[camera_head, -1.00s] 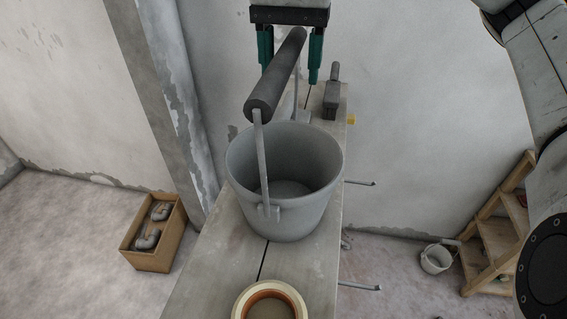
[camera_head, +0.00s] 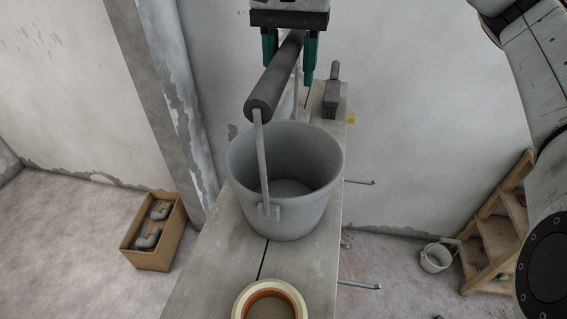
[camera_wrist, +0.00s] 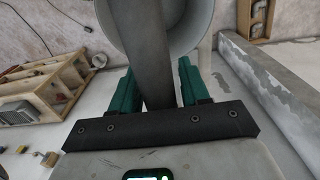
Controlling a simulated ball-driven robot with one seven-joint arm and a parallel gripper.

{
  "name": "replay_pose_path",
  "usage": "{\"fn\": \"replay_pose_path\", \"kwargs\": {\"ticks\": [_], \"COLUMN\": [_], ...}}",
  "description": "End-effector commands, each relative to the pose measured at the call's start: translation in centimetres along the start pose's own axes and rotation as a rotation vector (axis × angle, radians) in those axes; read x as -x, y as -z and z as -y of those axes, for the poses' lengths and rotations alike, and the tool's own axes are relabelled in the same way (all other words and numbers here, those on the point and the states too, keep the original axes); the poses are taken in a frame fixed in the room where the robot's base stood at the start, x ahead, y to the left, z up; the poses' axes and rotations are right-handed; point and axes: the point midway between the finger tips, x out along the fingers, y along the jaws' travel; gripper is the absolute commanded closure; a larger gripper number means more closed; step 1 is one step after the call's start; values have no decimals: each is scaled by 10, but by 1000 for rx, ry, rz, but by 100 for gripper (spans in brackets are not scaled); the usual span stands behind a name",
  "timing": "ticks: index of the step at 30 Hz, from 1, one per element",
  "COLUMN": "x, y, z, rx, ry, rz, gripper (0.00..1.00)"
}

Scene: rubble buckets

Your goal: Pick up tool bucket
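The grey tool bucket (camera_head: 290,215) stands upright on a narrow plank bench, with its dark cylindrical handle grip (camera_head: 268,88) raised above the rim. Its inside looks empty. My gripper (camera_head: 289,75), with teal fingers, is at the far end of the grip. In the head view one finger is on each side of the grip. In the wrist view my gripper (camera_wrist: 160,90) is open, with the handle grip (camera_wrist: 150,55) running between the fingers and the bucket (camera_wrist: 190,35) beyond. Light gaps show beside the grip there.
A tape roll (camera_head: 245,296) lies on the bench (camera_head: 215,265) in front of the bucket. A dark brush-like tool (camera_head: 331,97) lies behind it. A box with pipe pieces (camera_head: 150,262), a small white bucket (camera_head: 436,258) and a wooden step shelf (camera_head: 490,240) stand on the floor.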

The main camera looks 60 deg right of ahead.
Motion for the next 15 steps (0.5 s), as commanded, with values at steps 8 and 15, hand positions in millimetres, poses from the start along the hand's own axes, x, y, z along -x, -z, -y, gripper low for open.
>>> {"fn": "replay_pose_path", "kwargs": {"ticks": [8,15], "x": [0,0], "y": [0,0], "z": [0,0], "rx": [0,0], "ry": [0,0], "rz": [0,0], "gripper": [82,100]}}
